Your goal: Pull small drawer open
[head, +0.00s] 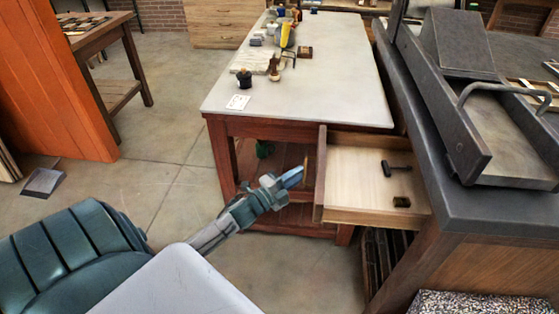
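A small wooden drawer (358,165) stands out from the right-hand bench, with its front panel (320,174) facing left. Its pale interior shows, with a dark T-shaped tool (396,168) and a small dark block (401,202) inside. A brass-coloured piece, seemingly the handle, shows left of the front panel. My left gripper (296,176) reaches in from the lower left, its blue fingertips at or very close to this piece. I cannot tell whether the fingers are closed on it. My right gripper is not in view.
A grey-topped table (325,70) stands behind the drawer, bearing bottles, a yellow item and small blocks. A dark press (480,90) sits on the right-hand bench (440,170). An orange panel (62,80) stands at left. Bare floor lies between.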

